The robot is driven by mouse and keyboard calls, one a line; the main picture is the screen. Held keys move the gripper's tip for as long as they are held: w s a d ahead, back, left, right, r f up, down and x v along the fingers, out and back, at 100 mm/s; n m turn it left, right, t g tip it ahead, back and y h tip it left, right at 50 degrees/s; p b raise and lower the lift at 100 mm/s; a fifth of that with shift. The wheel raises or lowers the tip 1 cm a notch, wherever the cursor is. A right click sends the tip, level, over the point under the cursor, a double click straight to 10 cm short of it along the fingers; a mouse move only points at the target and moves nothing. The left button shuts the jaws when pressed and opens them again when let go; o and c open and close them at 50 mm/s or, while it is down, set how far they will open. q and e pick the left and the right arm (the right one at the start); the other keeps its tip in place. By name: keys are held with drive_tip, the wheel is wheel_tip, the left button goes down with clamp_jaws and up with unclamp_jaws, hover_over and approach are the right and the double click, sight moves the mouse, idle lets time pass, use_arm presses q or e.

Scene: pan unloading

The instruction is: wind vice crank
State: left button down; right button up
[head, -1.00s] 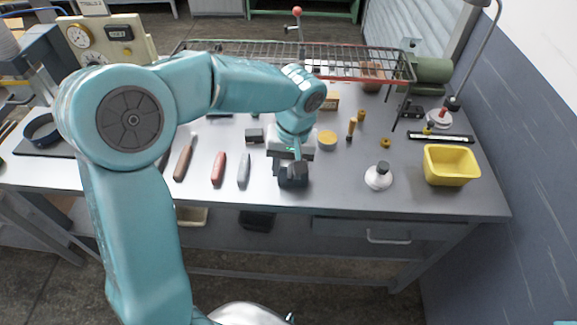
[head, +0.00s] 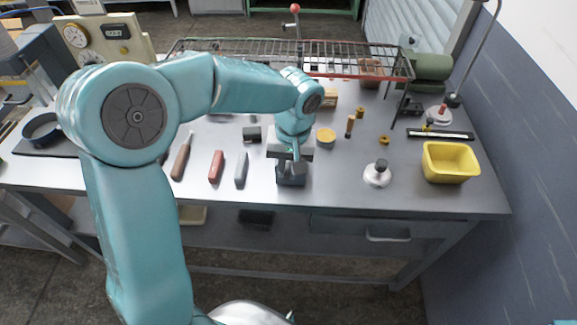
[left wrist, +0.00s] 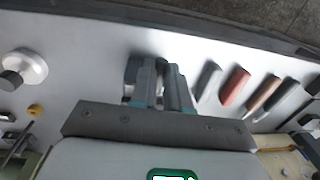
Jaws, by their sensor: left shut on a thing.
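The small dark grey vice (head: 291,175) sits at the front edge of the grey workbench (head: 335,190). My left gripper (head: 294,158) points down right over it. In the left wrist view the gripper's two fingers (left wrist: 161,88) are close together, with part of the vice (left wrist: 133,72) showing beside and behind them. The gripper is shut on the vice's crank, which the fingers mostly hide. How far the crank is turned cannot be told. My right gripper is not in view.
Several hand tools, including a red-handled one (head: 216,166) and a grey one (head: 241,169), lie left of the vice. A round white-based object (head: 377,174) and a yellow bin (head: 450,163) stand to the right. A wire rack (head: 290,60) spans the back.

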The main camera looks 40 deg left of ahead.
use_arm(q)
drive_tip(key=s+a+f+t+h+b, duration=0.1)
drive_tip(key=t+h+b, duration=0.1)
drive_tip(key=h+b, duration=0.2)
drive_tip(key=s+a+f+t+h+b, duration=0.1)
drive_tip(key=a+f+t+h+b, duration=0.1)
drive_tip(key=b, duration=0.8)
drive_tip(key=s+a+f+t+h+b, duration=0.1)
drive_tip(key=a+f+t+h+b, duration=0.1)
drive_tip(key=h+b, duration=0.3)
drive_tip(key=shift+a+f+t+h+b, duration=0.1)
drive_tip(key=shift+a+t+h+b, duration=0.15)
drive_tip(key=shift+t+b, duration=0.75)
drive_tip(key=shift+s+h+b, duration=0.1)
drive_tip(key=shift+h+b, duration=0.45)
drive_tip(key=shift+b, duration=0.45)
drive_tip(key=c, duration=1.1)
unclamp_jaws()
